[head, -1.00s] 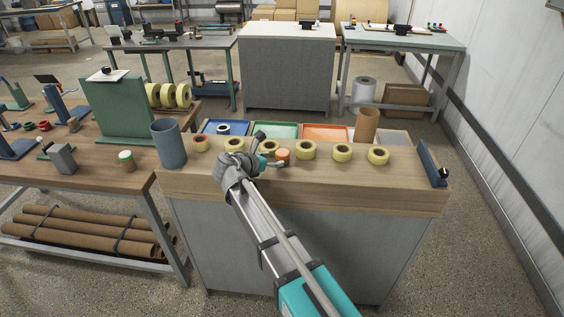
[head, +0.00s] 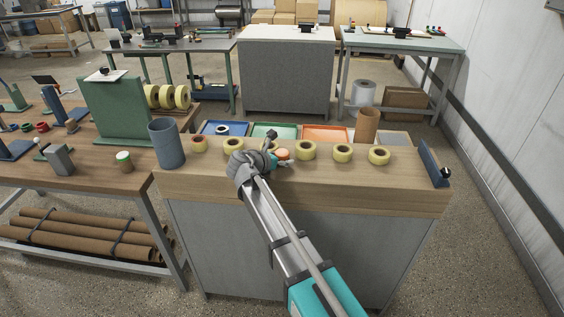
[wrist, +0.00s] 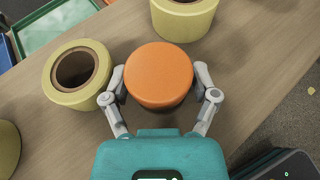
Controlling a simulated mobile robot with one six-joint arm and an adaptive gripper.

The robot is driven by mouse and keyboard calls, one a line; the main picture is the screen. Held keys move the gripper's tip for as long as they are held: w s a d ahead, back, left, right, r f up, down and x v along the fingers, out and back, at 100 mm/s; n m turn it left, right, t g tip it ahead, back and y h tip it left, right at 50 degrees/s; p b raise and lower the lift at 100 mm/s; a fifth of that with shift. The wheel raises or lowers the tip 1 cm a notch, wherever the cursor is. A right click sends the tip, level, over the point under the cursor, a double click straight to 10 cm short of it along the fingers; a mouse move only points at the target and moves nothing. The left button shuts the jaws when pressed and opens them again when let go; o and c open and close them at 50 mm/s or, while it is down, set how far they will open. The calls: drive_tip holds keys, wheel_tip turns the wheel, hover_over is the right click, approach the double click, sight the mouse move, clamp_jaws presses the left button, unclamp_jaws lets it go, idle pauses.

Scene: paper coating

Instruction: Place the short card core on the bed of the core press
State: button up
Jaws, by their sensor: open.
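My gripper (head: 284,160) is open over the front bench. In the wrist view its fingers (wrist: 160,92) stand on either side of an orange-topped round piece (wrist: 159,74), which also shows in the head view (head: 283,154). I cannot tell whether the fingers touch it; its lower side is mostly hidden. A plain brown card tube (head: 367,126) stands upright at the bench's back right. I cannot tell for certain which piece is the short card core. A grey block device (head: 60,160) on the left table may be the core press; its bed is not clear.
Several yellow tape rolls (head: 342,153) line the bench; one roll (wrist: 78,74) is close left of my gripper. A blue-grey cup (head: 167,144) stands at the left, a blue upright plate (head: 432,164) at the right. A green-topped cylinder (head: 124,160) stands on the left table.

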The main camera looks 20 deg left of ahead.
idle(0.4)
drive_tip(key=c, duration=0.8)
drive_tip(key=shift+r, duration=0.2)
drive_tip(key=shift+r+p, duration=0.75)
drive_tip(key=shift+p, duration=0.25)
drive_tip(key=s+d+r+p, duration=0.2)
drive_tip(key=s+r+p, duration=0.1)
drive_tip(key=s, duration=0.1)
drive_tip(key=s+d+r+p, duration=0.3)
drive_tip(key=r+p, duration=0.1)
drive_tip(key=s+d+r+p, duration=0.3)
drive_tip(key=s+r+p, duration=0.1)
drive_tip(key=shift+s, duration=0.3)
